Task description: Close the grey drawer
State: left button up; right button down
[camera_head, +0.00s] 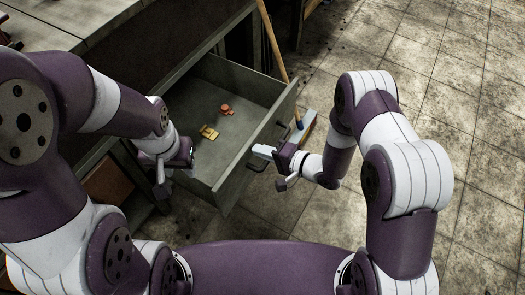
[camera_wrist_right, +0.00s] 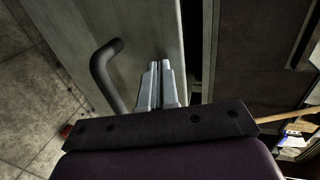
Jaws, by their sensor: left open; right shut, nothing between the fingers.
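The grey drawer (camera_head: 228,150) is pulled out of the workbench in the head view. Inside lie a yellow object (camera_head: 209,132) and a small reddish object (camera_head: 226,110). My right gripper (camera_head: 262,151) is shut and empty beside the drawer's front panel, close to its dark handle. In the right wrist view its shut fingers (camera_wrist_right: 161,82) point along the grey front, right of the dark handle (camera_wrist_right: 103,75); I cannot tell whether they touch. My left gripper (camera_head: 161,184) is by the drawer's near left side; its fingertips are hard to make out.
The workbench top (camera_head: 60,22) spans the upper left. A broom (camera_head: 273,43) with a wooden handle stands behind the drawer front, its head (camera_head: 304,129) on the floor. The tiled floor (camera_head: 420,65) to the right is mostly clear.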

jog(key=shift+a, duration=0.1)
pick_arm(q)
notch_tip(320, 180, down, 6)
jog(key=a+b, duration=0.1)
jog(key=b, duration=0.5)
jog(key=shift+w+a, duration=0.35)
jog(key=shift+w, duration=0.1)
pick_arm(e)
jog(key=w+a, duration=0.8)
jog(key=a, duration=0.6)
jog(key=w+a, duration=0.8)
jog(key=a, duration=0.6)
jog(key=shift+w+r, duration=0.15)
jog(key=shift+r, duration=0.1)
pick_arm(q)
jog(key=shift+r, duration=0.15)
pick_arm(e)
jog(key=shift+r, duration=0.1)
